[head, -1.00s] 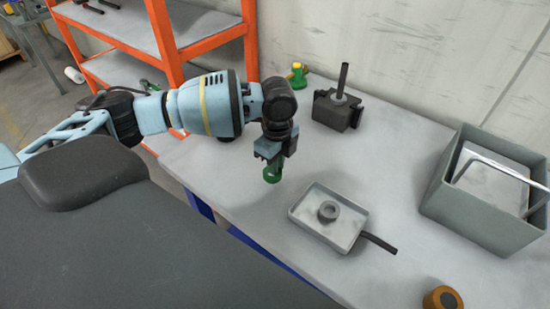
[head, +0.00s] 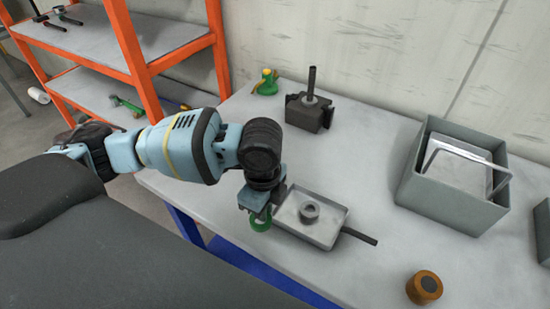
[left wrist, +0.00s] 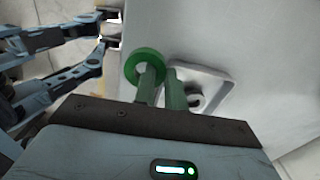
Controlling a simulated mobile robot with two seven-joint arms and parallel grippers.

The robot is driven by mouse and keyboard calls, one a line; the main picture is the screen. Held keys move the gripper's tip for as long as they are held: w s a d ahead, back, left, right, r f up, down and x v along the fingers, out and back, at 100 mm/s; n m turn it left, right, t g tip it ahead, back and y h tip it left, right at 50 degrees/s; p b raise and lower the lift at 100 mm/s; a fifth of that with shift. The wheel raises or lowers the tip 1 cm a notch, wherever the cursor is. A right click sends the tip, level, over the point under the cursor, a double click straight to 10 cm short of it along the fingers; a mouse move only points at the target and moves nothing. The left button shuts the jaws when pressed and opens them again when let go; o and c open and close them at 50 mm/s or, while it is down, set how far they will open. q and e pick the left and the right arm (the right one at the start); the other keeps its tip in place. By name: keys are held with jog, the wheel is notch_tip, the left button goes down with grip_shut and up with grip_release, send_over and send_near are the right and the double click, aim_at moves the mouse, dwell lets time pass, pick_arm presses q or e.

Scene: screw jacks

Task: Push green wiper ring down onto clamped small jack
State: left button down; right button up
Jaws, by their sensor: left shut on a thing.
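A green wiper ring (head: 261,221) is held by my left gripper (head: 259,212) over the bench's front edge, beside the metal tray. In the left wrist view the ring (left wrist: 146,66) shows at the fingertips (left wrist: 160,82); the exact grip is partly hidden. The small jack (head: 311,82), a dark upright shaft with a grey collar, stands in a dark clamp (head: 309,115) farther back on the bench. The gripper is well in front and left of it.
A shallow tray (head: 290,221) with a grey ring-shaped part (head: 310,213) and a dark handle lies right of the gripper. A grey bin (head: 440,205) and an orange-brown round part (head: 424,288) are farther right. A green-and-yellow object (head: 266,83) stands at the back left.

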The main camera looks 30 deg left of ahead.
pick_arm(q)
jog(key=n, duration=0.1)
jog(key=r+n, duration=0.1)
jog(key=n, duration=0.2)
jog(key=shift+a+r, duration=0.2)
jog(key=shift+a, duration=0.05)
jog(key=n, duration=0.2)
jog(key=r+n, duration=0.1)
jog(key=n, duration=0.2)
jog(key=shift+a+r+n, duration=0.3)
jog(key=shift+r, duration=0.05)
jog(key=n, duration=0.1)
jog(key=r+n, duration=0.1)
jog(key=n, duration=0.3)
jog(key=shift+a+r, duration=0.25)
jog(key=shift+a, duration=0.05)
jog(key=n, duration=0.2)
jog(key=r+n, duration=0.1)
jog(key=shift+s+a+n, duration=0.1)
jog(key=shift+n, duration=0.3)
jog(key=shift+w, duration=0.2)
